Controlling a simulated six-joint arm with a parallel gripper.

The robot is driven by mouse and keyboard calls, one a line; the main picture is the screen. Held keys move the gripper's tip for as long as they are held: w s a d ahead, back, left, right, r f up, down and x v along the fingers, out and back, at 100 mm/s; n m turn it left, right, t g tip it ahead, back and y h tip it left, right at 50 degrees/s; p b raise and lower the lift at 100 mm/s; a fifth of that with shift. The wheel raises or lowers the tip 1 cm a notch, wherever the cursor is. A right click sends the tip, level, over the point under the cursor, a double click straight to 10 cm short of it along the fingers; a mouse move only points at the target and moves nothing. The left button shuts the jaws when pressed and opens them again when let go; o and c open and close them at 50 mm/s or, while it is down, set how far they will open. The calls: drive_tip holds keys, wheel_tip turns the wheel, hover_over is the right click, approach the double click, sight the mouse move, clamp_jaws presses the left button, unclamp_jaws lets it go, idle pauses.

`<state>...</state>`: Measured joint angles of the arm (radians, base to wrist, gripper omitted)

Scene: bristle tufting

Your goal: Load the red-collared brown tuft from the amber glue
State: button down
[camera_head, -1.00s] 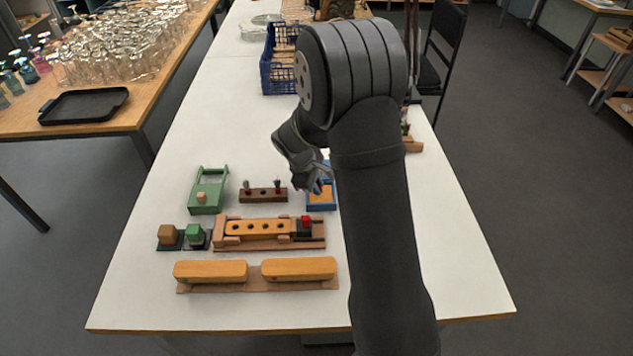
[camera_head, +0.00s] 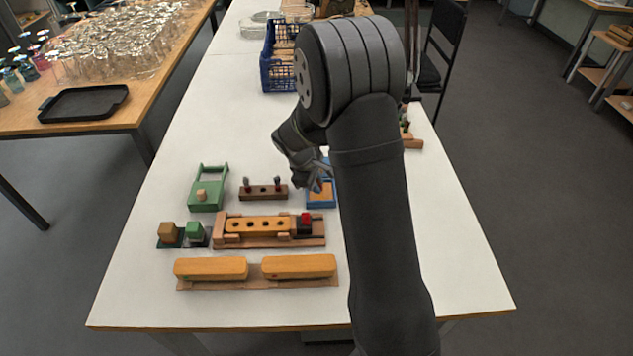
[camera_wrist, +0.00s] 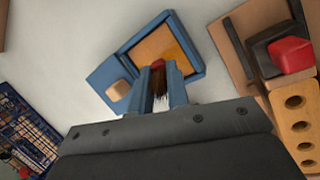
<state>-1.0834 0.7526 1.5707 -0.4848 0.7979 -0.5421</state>
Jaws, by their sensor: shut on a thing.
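My gripper (camera_wrist: 159,84) is shut on a brown tuft (camera_wrist: 159,91) with a red collar (camera_wrist: 158,65). The bristles hang between the fingers in the wrist view. Behind them is the blue tray (camera_wrist: 104,74) with its amber glue pad (camera_wrist: 172,43). I cannot tell whether the tuft touches the glue. In the head view my gripper (camera_head: 318,184) is over the blue tray (camera_head: 331,204), partly hiding it. The holed wooden block (camera_head: 248,224) sits in a brown fixture, with a red-topped black piece (camera_head: 305,222) at its right end.
A brown rack (camera_head: 263,192) with small tufts stands left of the tray, beside a green tray (camera_head: 207,194). Two orange blocks (camera_head: 210,268) lie in front of the fixture. A blue crate (camera_head: 279,58) is at the back. White table is clear behind the green tray.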

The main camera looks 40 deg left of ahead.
drive_tip(key=shift+f, duration=0.45)
idle(1.1)
drive_tip(key=shift+r, duration=0.15)
drive_tip(key=shift+r, duration=3.45)
